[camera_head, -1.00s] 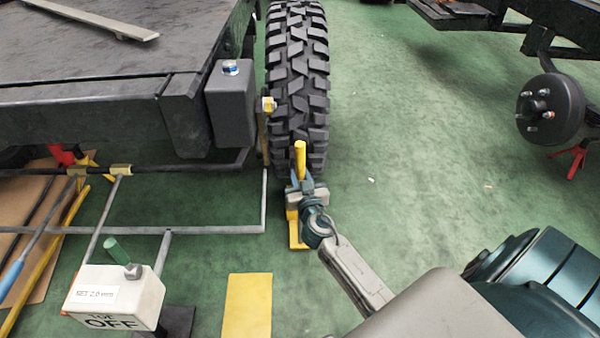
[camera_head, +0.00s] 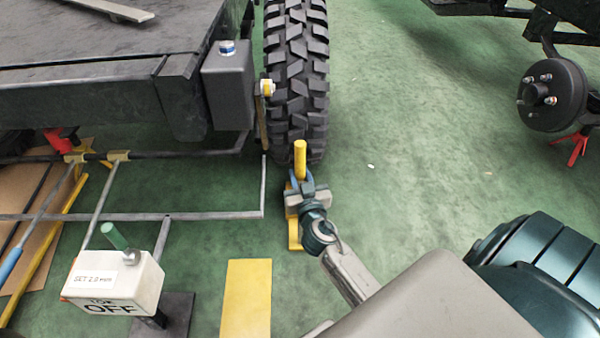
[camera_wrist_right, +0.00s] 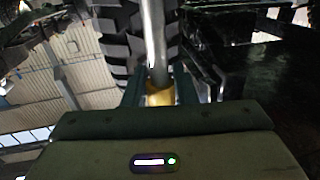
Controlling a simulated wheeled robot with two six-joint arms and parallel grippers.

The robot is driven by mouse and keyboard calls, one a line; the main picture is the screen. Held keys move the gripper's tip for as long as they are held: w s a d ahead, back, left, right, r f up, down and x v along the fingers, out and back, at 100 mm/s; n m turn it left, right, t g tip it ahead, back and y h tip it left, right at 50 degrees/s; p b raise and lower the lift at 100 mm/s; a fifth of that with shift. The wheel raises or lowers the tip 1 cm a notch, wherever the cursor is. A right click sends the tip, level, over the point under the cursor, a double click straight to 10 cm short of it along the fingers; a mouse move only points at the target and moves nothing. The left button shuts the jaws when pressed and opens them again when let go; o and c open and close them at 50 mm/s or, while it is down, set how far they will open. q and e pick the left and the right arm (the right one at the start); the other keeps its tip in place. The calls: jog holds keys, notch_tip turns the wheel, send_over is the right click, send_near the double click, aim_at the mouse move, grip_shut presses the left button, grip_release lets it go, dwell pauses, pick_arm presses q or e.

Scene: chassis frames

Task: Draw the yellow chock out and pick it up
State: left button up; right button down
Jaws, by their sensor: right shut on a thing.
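The yellow chock (camera_head: 294,232) is on or just above the green floor in front of the big tyre (camera_head: 297,80). Its upright yellow handle (camera_head: 300,154) rises in front of the tyre's lower edge. My right gripper (camera_head: 301,184) is shut around the chock at the foot of this handle and hides its middle. In the right wrist view a yellow part of the chock (camera_wrist_right: 160,95) shows between the fingers, below a grey rod. I cannot tell whether the chock touches the floor or the tyre. My left gripper is not in view.
A grey rod frame (camera_head: 130,216) lies left of the chock. A white box (camera_head: 112,281) marked OFF, with a green lever, stands front left. A yellow patch (camera_head: 246,300) is on the floor. A wheel hub (camera_head: 552,101) hangs at right. Floor right of the tyre is mostly clear.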

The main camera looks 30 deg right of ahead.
jog(key=a+b+v, duration=0.1)
jog(key=b+v, duration=0.1)
jog(key=v, duration=0.5)
jog(key=shift+a, duration=0.2)
dwell(0.5)
jog(key=shift+w, duration=0.1)
jog(key=c, duration=1.1)
grip_release()
